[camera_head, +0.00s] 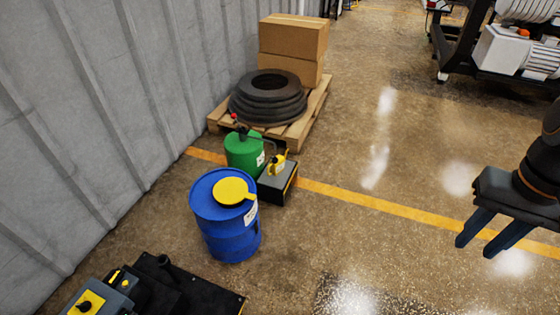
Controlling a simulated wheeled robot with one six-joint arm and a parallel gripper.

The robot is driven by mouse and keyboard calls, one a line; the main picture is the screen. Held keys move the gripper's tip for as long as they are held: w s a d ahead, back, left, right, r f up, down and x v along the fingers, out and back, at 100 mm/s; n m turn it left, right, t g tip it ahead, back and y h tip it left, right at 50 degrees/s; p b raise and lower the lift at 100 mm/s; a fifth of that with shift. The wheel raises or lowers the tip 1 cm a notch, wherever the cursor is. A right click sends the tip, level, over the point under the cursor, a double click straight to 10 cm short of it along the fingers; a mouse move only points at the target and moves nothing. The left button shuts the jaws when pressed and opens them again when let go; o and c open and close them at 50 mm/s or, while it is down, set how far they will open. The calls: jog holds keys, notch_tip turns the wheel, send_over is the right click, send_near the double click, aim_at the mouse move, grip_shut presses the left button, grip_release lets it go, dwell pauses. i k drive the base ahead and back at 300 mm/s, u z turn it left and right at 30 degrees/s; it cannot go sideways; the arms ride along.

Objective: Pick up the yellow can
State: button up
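A small yellow can (277,164), with some dark parts on it, stands on top of a black box (280,186) near the middle left. The box is beside a green drum and just behind a blue drum. My gripper (476,248) is at the right edge, pointing down, with its two blue fingers apart and nothing seen between them. It is well to the right of the can, over open floor.
A blue drum (227,235) bears a flat yellow disc (232,191). Behind it are a green drum (240,154) and a pallet (311,108) with black tyres and cardboard boxes. A corrugated wall (90,120) runs along the left. The floor at middle right is clear.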

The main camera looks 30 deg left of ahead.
aim_at(276, 166)
jog(key=u, duration=0.6)
jog(key=i, duration=0.9)
jog(key=u, duration=0.75)
